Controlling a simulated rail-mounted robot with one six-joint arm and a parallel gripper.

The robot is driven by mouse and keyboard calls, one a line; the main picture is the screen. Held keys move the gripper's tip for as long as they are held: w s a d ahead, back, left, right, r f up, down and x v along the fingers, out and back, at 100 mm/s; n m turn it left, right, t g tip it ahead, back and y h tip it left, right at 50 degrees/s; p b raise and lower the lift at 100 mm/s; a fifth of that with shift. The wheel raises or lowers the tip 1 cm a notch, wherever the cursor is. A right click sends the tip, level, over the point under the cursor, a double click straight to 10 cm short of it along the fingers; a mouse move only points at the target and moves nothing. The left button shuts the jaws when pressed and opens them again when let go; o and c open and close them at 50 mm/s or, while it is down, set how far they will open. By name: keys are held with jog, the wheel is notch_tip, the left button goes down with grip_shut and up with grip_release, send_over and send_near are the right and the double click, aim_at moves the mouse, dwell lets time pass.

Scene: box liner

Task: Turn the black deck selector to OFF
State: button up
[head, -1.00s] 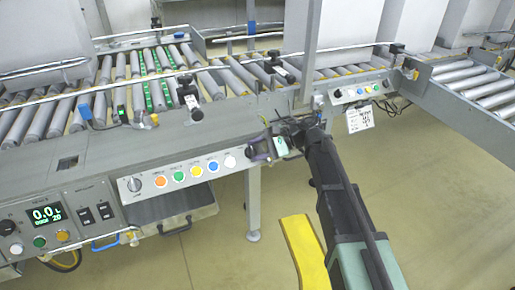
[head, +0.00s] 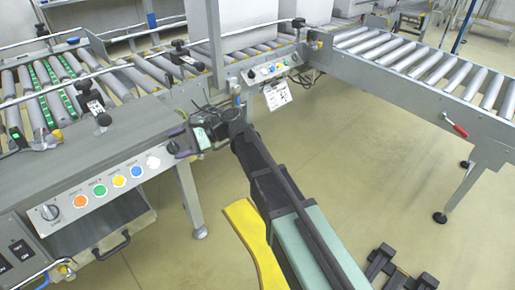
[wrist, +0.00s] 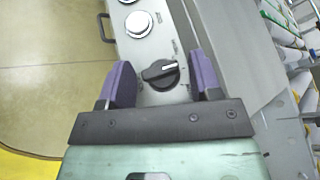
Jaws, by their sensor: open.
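The black deck selector (wrist: 160,74) is a round knob with a raised grip and a white pointer mark, on a light grey panel in the wrist view. Its mark points to the picture's right; the small labels around it are unreadable. My gripper (wrist: 162,80) is open, with a purple finger on each side of the knob and a gap to each. I cannot tell how far the fingertips are above the panel. In the head view my gripper (head: 183,143) is at the right end of the button panel (head: 103,196), hiding the selector there.
A white button (head: 153,162) is beside my gripper, with blue, yellow, green and orange buttons further left. A grey-black knob (head: 48,212) is at the panel's left end. Another control panel (head: 272,70) stands behind. Open floor (head: 340,150) lies to the right.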

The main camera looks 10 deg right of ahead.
jog(key=f+m+t+b, duration=0.1)
jog(key=f+m+t+y+b, duration=0.1)
jog(key=shift+s+d+m, duration=0.15)
jog(key=shift+s+m, duration=0.15)
jog(key=shift+s, duration=0.1)
jog(key=m+t+b, duration=0.1)
jog(key=m+t+y+b, duration=0.1)
jog(key=shift+s+f+m+t, duration=0.1)
jog(key=shift+s+m+t, duration=0.05)
jog(key=shift+m+t, duration=0.2)
jog(key=s+d+r+m+t, duration=0.1)
jog(key=s+d+m+t, duration=0.2)
jog(key=d, duration=0.8)
jog(key=s+f+n+g+h+p, duration=0.3)
jog(key=f+n, duration=0.1)
jog(key=n, duration=0.4)
jog(key=s+d+r+n+g+h+p, duration=0.1)
jog(key=s+d+r+n+h+p, duration=0.2)
jog(key=p, duration=0.8)
jog(key=s+d+r+n+g+h+p, duration=0.2)
jog(key=s+d+r+n+h+p, duration=0.2)
jog(key=d+r+h+p, duration=0.4)
jog(key=d+r+n+p, duration=0.1)
jog(key=d+r+p, duration=0.1)
jog(key=d+p, duration=0.1)
jog(key=shift+r+p, duration=0.15)
jog(key=shift+p, duration=0.2)
